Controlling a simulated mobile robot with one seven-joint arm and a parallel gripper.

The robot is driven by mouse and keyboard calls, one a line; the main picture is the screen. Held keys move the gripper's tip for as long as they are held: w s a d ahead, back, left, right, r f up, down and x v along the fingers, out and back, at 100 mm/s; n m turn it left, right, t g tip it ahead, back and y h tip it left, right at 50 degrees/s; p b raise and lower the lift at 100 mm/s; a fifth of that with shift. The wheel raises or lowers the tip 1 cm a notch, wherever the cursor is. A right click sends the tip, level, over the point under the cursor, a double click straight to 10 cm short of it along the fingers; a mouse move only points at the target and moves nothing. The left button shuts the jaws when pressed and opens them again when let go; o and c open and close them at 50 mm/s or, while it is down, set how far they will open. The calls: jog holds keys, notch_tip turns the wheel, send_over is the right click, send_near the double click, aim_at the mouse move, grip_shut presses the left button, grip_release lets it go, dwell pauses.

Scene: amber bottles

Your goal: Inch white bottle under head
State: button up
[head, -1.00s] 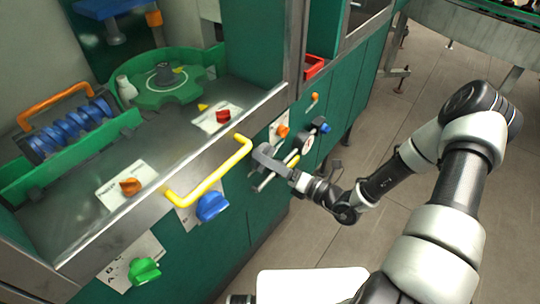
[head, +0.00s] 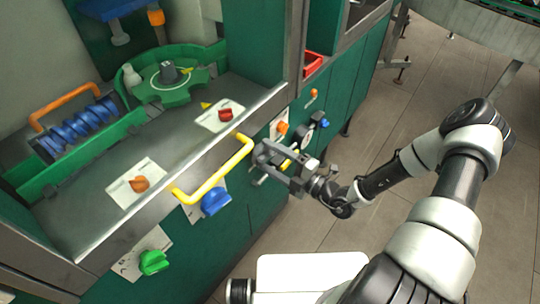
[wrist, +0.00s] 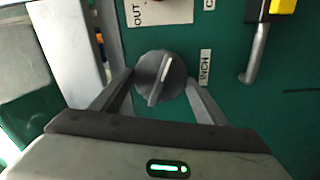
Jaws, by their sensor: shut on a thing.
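The white bottle (head: 132,76) stands upright at the left back edge of the green star wheel (head: 180,95), inside the cabinet, in the head view. A blue overhead part (head: 112,8) hangs at the top left, behind and above the bottle; I cannot tell whether it is the head. My gripper (head: 262,164) is at the green front panel, below and right of the yellow handle. In the wrist view, its fingers (wrist: 160,84) are shut on the round dark grey inch knob (wrist: 152,72), whose white pointer line is tilted. A label INCH (wrist: 205,68) is beside it.
The yellow handle (head: 213,174) sticks out close left of my gripper. Blue (head: 215,201), green (head: 154,262) and orange (head: 139,184) knobs sit on the machine. A blue screw (head: 75,130) lies left of the wheel.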

jog(key=shift+m, duration=0.7)
jog(key=o, duration=1)
